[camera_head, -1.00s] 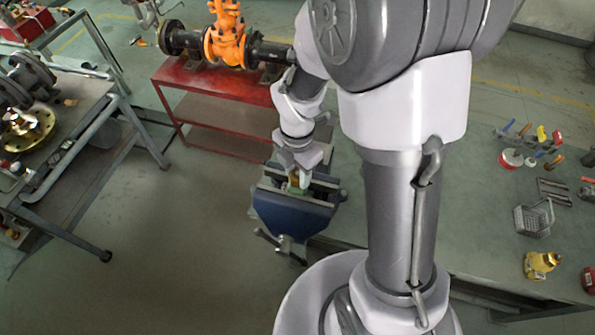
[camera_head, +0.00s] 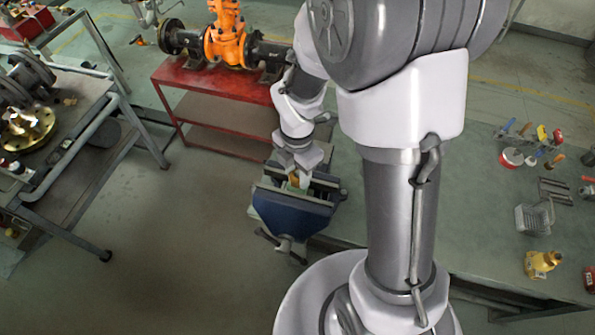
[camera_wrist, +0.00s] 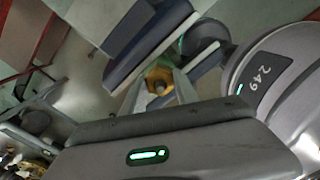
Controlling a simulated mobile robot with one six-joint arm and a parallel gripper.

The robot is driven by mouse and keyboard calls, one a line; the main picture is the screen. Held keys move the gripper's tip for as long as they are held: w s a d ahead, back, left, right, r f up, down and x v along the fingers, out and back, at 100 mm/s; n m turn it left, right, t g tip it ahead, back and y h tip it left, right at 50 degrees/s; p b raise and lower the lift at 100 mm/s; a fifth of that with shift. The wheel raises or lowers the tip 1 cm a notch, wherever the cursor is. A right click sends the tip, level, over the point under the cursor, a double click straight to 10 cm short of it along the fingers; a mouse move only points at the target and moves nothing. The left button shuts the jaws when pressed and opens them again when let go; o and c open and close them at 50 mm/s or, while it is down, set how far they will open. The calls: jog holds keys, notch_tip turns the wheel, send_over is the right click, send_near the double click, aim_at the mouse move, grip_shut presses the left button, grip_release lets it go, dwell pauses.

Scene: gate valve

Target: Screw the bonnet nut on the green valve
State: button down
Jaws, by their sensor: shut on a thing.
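The blue bench vise (camera_head: 290,215) stands at the edge of the green bench, below my arm. My gripper (camera_head: 297,180) points down over its jaws and is shut on the yellow brass bonnet nut (camera_head: 293,181). In the wrist view the nut (camera_wrist: 158,80) shows between my fingers (camera_wrist: 160,98), with a round dark centre. The green valve is mostly hidden under my gripper and between the vise jaws. How far the nut sits on its thread cannot be seen.
A red table (camera_head: 215,85) with an orange gate valve (camera_head: 226,40) and black pipe stands behind. A grey workbench with flanges is at left. Floor left of the vise is clear.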

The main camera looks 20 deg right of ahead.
jog(key=c, duration=0.9)
grip_release()
jog(key=shift+o, duration=0.2)
notch_tip(320, 180, up, 7)
jog(key=p, duration=0.6)
jog(key=shift+r+p, duration=0.1)
jog(key=shift+p, duration=0.2)
jog(key=shift+b, duration=0.35)
